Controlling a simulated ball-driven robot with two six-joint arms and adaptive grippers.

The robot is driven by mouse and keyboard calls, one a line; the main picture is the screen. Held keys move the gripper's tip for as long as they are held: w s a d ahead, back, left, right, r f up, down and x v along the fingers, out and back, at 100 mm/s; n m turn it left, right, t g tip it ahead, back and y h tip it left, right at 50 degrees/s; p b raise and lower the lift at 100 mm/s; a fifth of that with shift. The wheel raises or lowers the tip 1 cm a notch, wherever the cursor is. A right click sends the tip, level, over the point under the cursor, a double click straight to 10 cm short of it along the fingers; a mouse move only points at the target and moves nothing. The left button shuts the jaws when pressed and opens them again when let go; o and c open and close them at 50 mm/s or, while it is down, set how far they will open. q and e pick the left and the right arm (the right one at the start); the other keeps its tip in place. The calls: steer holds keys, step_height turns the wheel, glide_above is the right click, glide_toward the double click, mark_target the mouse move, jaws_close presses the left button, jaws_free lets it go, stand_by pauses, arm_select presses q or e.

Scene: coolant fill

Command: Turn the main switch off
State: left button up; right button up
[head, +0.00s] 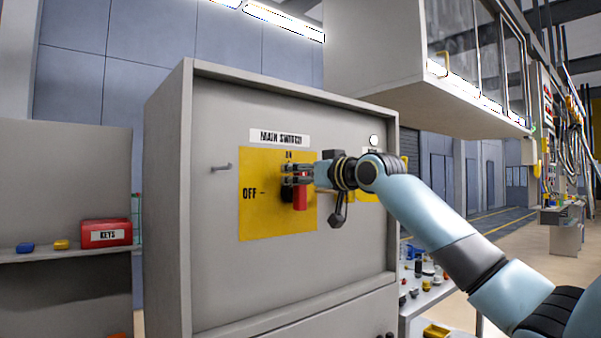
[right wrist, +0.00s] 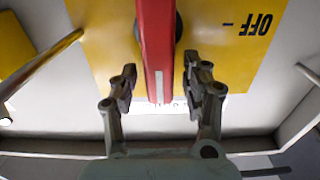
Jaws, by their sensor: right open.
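The main switch is a red handle (head: 301,197) with a dark round hub on a yellow plate (head: 253,220) on the grey cabinet front. In the right wrist view the red handle (right wrist: 156,45) carries a white line at its end. The handle stands upright, with its marked end toward the ON mark. The OFF mark (head: 253,193) is to the left in the head view. My right gripper (head: 290,175) is at the handle's upper part. In the right wrist view its open fingers (right wrist: 162,88) straddle the handle with gaps on both sides. My left gripper is out of view.
A small peg (head: 221,168) sticks out of the cabinet left of the plate. A wall cabinet (head: 430,100) overhangs at the upper right. A red KEYS box (head: 105,233) sits on a left shelf. A bench with small items (head: 425,285) stands at right.

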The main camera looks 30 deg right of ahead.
jaws_close()
stand_by(0.3)
